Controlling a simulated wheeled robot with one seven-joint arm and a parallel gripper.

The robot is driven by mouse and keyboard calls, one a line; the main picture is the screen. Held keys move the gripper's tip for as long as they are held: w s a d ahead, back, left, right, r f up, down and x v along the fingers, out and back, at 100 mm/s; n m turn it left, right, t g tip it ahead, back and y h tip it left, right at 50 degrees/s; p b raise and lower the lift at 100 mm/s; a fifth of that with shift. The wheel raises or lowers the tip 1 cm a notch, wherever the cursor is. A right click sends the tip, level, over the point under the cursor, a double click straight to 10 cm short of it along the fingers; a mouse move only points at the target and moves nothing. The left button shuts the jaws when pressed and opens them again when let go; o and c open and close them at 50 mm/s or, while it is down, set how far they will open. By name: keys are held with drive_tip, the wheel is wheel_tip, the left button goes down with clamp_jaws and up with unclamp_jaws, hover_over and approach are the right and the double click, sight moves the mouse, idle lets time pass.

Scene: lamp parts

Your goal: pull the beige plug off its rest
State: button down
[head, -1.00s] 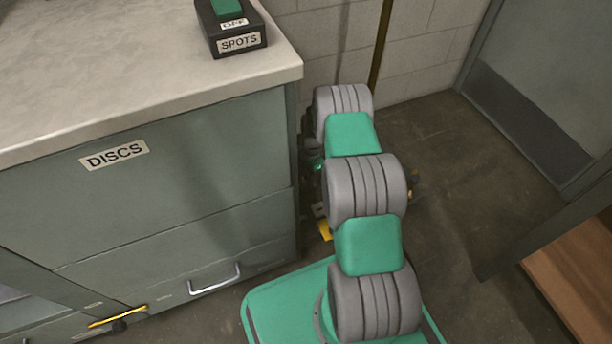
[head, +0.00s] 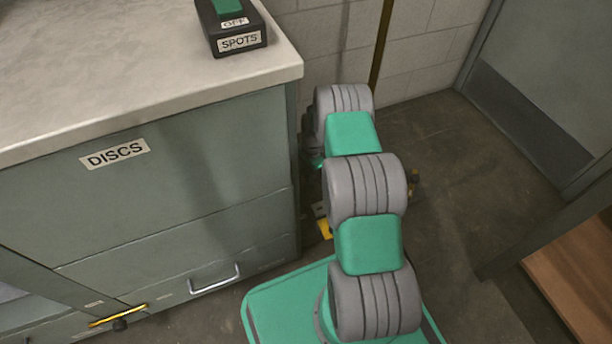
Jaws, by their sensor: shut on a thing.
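The beige plug and its rest cannot be made out in the head view. My arm stretches away from me beside the cabinet and covers the space behind it. My gripper is hidden behind my own arm links, so neither its fingers nor anything in them shows. A small tan and dark thing (head: 414,180) peeks out at the right of my arm, too small to identify. A yellow piece (head: 324,228) shows low between the cabinet and my arm, mostly covered.
A grey-green cabinet (head: 190,190) labelled DISCS with a pale worktop (head: 120,60) stands at left. A SPOTS switch box (head: 238,40) sits near the worktop's corner. A yellow handle (head: 118,316) is low at left. Floor (head: 450,150) at right is open, up to a grey door (head: 545,90).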

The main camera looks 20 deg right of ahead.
drive_tip(key=shift+s+r+p, duration=0.1)
drive_tip(key=shift+r+p, duration=0.4)
drive_tip(key=shift+r, duration=0.3)
drive_tip(key=shift+b, duration=0.35)
idle(0.4)
idle(0.5)
drive_tip(key=shift+r, duration=0.1)
drive_tip(key=shift+r+p, duration=0.45)
drive_tip(key=shift+r, duration=0.35)
drive_tip(key=shift+r, duration=0.1)
drive_tip(key=shift+r+p, duration=1.35)
drive_tip(key=shift+r, duration=0.6)
